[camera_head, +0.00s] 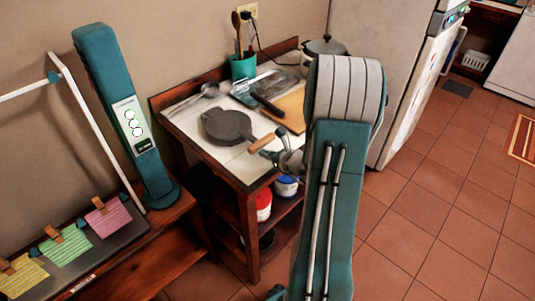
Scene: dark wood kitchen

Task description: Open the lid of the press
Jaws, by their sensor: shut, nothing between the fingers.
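The press (226,126) is a dark grey, round, flat thing on the white top of the small wooden table. Its lid appears to lie flat and closed. A light wooden handle (262,143) sticks out from it toward the lower right. My gripper (274,157) is just past the end of this handle, at the table's front right edge. The gripper is shut and looks empty. It is small in this view, and I cannot tell whether it touches the handle. My arm hides part of the table's right side.
Behind the press lie a dark-bladed utensil (267,105), a wooden board (292,112) and a ladle (208,91). A teal utensil cup (243,67) and a lidded pot (324,47) stand at the back. The fridge (385,60) stands right of the table.

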